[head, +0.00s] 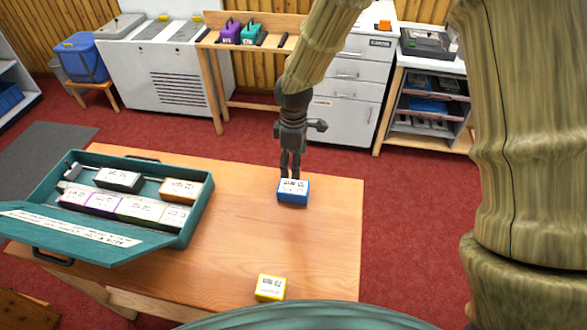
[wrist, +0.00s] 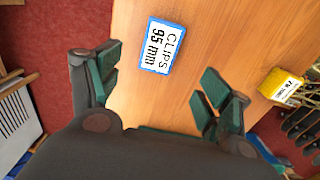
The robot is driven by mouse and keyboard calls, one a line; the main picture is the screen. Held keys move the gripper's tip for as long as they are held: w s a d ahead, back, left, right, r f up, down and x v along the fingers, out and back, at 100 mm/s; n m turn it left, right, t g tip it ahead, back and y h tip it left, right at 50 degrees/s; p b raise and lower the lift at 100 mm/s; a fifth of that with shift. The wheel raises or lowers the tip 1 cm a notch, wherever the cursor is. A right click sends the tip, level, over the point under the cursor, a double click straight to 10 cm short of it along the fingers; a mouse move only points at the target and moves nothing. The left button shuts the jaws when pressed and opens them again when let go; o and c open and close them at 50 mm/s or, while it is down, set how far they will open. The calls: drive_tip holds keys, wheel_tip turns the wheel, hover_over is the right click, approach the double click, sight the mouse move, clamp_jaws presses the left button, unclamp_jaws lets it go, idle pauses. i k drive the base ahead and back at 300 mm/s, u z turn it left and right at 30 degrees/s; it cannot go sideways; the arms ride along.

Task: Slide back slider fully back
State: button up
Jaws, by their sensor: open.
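A teal case (head: 199,216) lies open at the left of the wooden table, with its labelled front flap tilted outward. A small grey piece (head: 73,172) sits inside its back left corner; I cannot tell whether it is the back slider. No other part is clearly a slider. My gripper (head: 290,173) is well to the right of the case, pointing down by a blue-edged box (head: 293,193). In the wrist view my gripper (wrist: 160,82) is open and empty, and the box (wrist: 161,46), labelled "CLIPS 95 mm", lies beyond the fingertips.
Several labelled boxes lie in the case, including an orange-edged one (head: 180,190). A yellow box (head: 271,287) is near the table's front edge. The table (head: 235,235) is bare between case and blue box. Cabinets and a shelf stand behind, across red carpet.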

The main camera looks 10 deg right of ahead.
sight(60, 191)
drive_tip(key=u, duration=1.25)
